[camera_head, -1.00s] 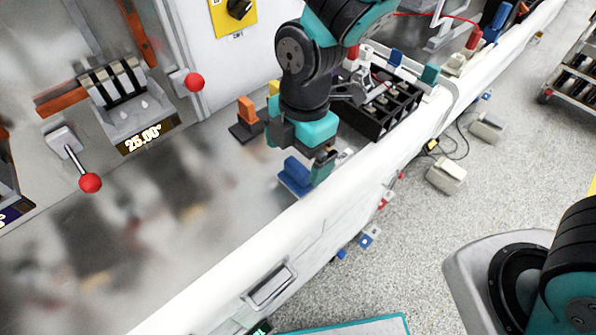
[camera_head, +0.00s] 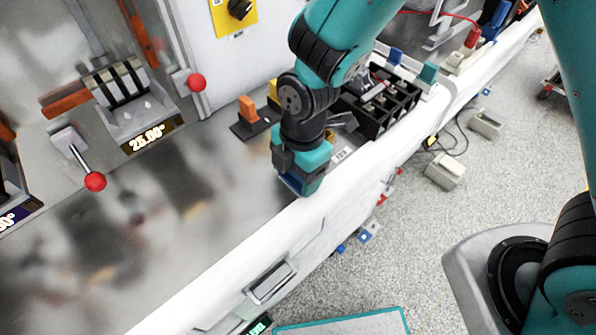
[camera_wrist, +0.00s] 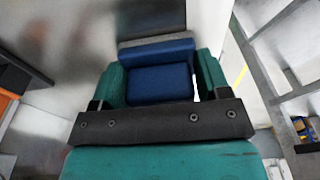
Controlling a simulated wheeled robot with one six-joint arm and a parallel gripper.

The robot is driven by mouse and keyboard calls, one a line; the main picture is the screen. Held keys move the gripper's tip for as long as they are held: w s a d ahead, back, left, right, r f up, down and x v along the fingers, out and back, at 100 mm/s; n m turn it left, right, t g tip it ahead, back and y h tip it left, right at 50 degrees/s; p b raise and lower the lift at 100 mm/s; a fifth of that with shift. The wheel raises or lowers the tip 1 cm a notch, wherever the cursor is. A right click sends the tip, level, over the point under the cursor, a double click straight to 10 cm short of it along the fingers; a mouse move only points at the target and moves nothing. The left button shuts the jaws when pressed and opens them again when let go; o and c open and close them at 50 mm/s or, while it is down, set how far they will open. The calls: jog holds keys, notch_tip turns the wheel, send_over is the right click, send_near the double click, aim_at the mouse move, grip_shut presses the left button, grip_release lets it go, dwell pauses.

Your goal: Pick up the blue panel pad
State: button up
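The blue panel pad (camera_wrist: 160,75) shows in the wrist view, with a wider blue block and a grey strip behind it. My gripper (camera_wrist: 161,80) has one teal finger on each side of the pad. The fingers are spread apart, and a thin light gap shows beside the right finger. Contact on the left side is hard to tell. In the head view, my gripper (camera_head: 300,182) points down at the bench edge and hides most of the pad; a bit of blue (camera_head: 285,180) shows at its left.
An orange pad (camera_head: 248,109) on a dark base stands just behind my gripper. A black divided tray (camera_head: 380,108) is to the right. A red-knobbed lever (camera_head: 95,181) is at the left. The metal bench top (camera_head: 170,230) is clear at front left.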

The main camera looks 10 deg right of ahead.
notch_tip(320, 180, up, 20)
jog(key=b, duration=0.1)
jog(key=shift+b, duration=0.4)
jog(key=shift+o, duration=1.1)
jog(key=shift+c, duration=0.5)
